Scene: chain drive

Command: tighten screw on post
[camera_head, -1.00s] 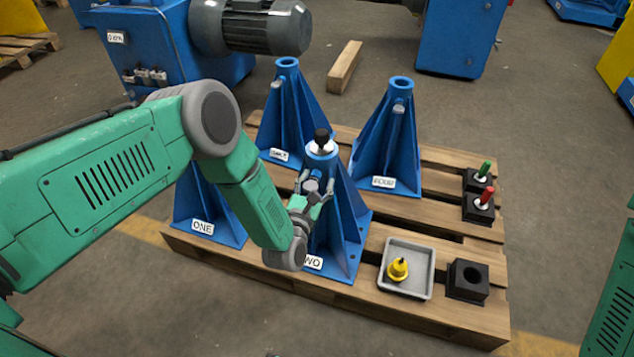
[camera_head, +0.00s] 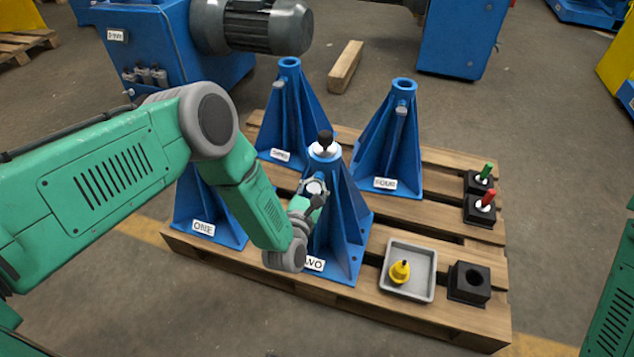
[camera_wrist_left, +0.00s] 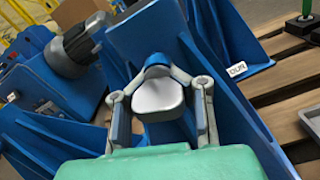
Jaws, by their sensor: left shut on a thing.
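The blue post labelled TWO (camera_head: 345,225) stands upright on the pallet, with a white collar and a black knob (camera_head: 325,138) in its top. My left gripper (camera_head: 314,188) is at the upper front side of this post, below the collar. It is shut on the post's side screw, which the fingers mostly hide in the head view. In the left wrist view a pale, rounded screw head (camera_wrist_left: 158,97) lies between the two fingers, against the blue post (camera_wrist_left: 150,38). My right gripper is out of view; only a bit of green arm shows at the right edge.
Blue posts ONE (camera_head: 207,205), THREE (camera_head: 292,115) and FOUR (camera_head: 388,150) stand close around on the wooden pallet (camera_head: 430,215). A grey tray (camera_head: 424,285) holds a yellow piece (camera_head: 399,272). Black holders stand at the right, one empty (camera_head: 468,283), two with green and red pieces.

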